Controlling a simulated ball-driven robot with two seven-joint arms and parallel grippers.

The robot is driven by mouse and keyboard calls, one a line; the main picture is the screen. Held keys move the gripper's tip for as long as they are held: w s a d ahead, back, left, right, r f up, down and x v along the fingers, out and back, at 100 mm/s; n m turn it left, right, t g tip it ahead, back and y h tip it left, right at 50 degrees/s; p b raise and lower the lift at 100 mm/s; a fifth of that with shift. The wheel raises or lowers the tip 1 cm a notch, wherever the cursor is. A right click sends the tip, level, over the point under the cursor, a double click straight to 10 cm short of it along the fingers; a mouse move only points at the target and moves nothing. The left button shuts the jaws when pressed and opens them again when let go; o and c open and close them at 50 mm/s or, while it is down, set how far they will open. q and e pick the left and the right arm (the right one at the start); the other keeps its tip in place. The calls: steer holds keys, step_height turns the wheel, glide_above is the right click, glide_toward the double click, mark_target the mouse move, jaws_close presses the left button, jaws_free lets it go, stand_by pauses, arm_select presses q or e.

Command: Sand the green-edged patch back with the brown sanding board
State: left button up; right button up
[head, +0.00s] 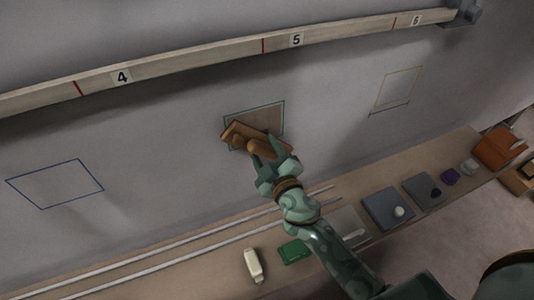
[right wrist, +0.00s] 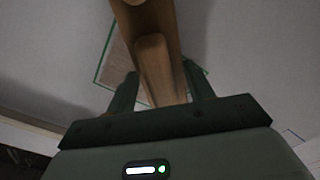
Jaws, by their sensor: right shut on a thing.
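The green-edged patch (head: 268,114) is a brownish square outlined in green on the grey wall, in the middle of the head view. Part of it also shows in the right wrist view (right wrist: 118,62). The brown sanding board (head: 237,133) lies over the lower left part of the patch and hides it there; I cannot tell whether it touches the surface. My right gripper (head: 268,150) is shut on the board's handle, which runs between the two fingers in the right wrist view (right wrist: 155,70). My left gripper is not in view.
A blue-edged square (head: 55,184) is on the wall at left and a yellow-edged one (head: 399,88) at right. A numbered rail (head: 200,60) crosses above.

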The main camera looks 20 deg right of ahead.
mark_target(250, 152)
stand_by(0.6)
steer(key=a+b, duration=0.1)
steer(key=a, duration=0.2)
steer(key=shift+a, duration=0.35)
steer(key=shift+w, duration=0.95)
stand_by(0.4)
